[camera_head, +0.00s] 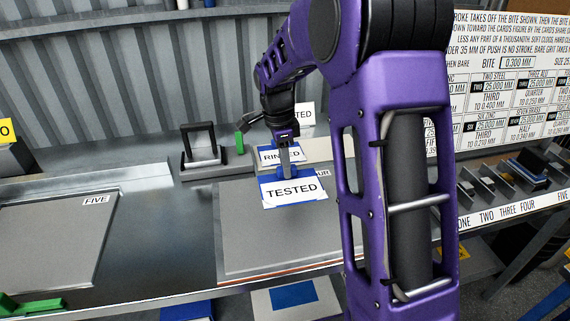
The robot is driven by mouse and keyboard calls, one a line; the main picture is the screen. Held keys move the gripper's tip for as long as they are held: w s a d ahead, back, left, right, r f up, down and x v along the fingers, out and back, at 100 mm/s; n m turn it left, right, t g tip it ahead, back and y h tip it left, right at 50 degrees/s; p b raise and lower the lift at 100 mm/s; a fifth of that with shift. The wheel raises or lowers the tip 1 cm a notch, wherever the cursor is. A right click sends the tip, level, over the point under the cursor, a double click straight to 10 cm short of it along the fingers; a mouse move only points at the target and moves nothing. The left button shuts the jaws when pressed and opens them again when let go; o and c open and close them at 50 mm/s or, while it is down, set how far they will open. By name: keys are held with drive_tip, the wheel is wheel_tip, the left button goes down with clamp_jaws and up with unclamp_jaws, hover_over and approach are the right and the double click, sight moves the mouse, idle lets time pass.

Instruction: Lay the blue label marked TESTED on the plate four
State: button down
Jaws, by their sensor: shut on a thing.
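The blue label marked TESTED (292,198) has a white face with black letters and blue edges. My gripper (288,172) is shut on a part at its back edge, pointing down from above. The label is over the grey plate (280,245), whose marking at the back right is mostly covered and shows only its last letters, "UR". I cannot tell whether the label touches the plate or hangs just above it. My purple arm hides the plate's right side.
A black frame handle (200,145) and a green piece (240,143) are at the back. Plate FIVE (50,240) lies left, bare. A rack with numbered slots (515,205) is at right.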

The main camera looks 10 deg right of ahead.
drive_tip(key=shift+f+b, duration=2.75)
drive_tip(key=shift+f, duration=1.35)
drive_tip(key=shift+f+b, duration=0.3)
drive_tip(key=shift+f, duration=0.1)
drive_tip(key=c, duration=0.6)
unclamp_jaws()
drive_tip(key=shift+r+p, duration=2.5)
drive_tip(key=shift+r, duration=1.05)
